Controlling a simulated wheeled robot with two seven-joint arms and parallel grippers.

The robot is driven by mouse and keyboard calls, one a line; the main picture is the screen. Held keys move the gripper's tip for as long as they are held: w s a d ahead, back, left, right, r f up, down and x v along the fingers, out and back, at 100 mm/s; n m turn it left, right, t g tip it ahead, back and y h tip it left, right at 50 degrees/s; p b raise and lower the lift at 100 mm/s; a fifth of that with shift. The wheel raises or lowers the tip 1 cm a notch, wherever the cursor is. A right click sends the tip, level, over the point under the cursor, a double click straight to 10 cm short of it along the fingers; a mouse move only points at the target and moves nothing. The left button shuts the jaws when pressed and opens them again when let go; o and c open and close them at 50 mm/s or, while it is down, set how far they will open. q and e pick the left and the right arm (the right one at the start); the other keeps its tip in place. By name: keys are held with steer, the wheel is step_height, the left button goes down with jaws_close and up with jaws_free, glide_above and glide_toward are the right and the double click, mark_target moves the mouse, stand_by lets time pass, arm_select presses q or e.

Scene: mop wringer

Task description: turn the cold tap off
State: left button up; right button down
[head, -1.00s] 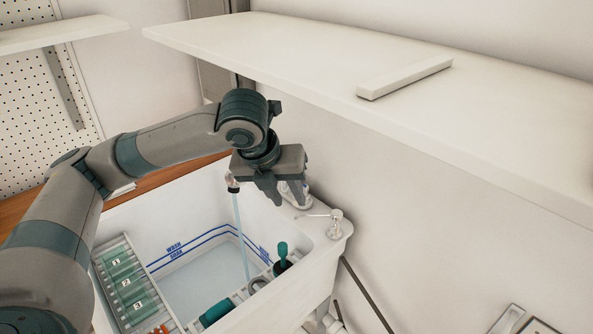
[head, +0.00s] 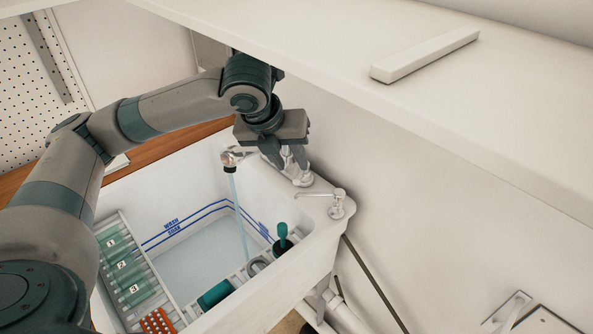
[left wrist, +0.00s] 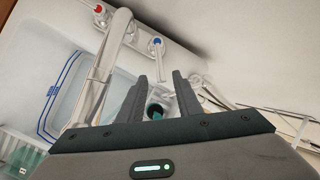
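The cold tap (left wrist: 157,45), with a blue-marked top, stands beyond my left gripper's fingertips in the left wrist view. In the head view the gripper covers much of the tap fittings. My left gripper (head: 290,165) is open and empty above the tap base at the back of the sink; its two spread fingers also show in the left wrist view (left wrist: 158,80). I see no contact with the tap. The red-marked hot tap (left wrist: 99,8) is at the upper left there. Water (head: 237,205) runs from the spout (head: 230,157) into the basin. My right gripper is not in view.
The white sink (head: 318,238) holds a numbered green rack (head: 122,264) and green-handled tools. A dispenser with a thin nozzle (head: 338,206) stands right of the taps. A white shelf (head: 400,105) overhangs the back, close above my arm.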

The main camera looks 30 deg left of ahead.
mark_target(298, 174)
arm_select(q)
steer(key=shift+p+x, duration=0.5)
steer(key=shift+x, duration=2.45)
jaws_close()
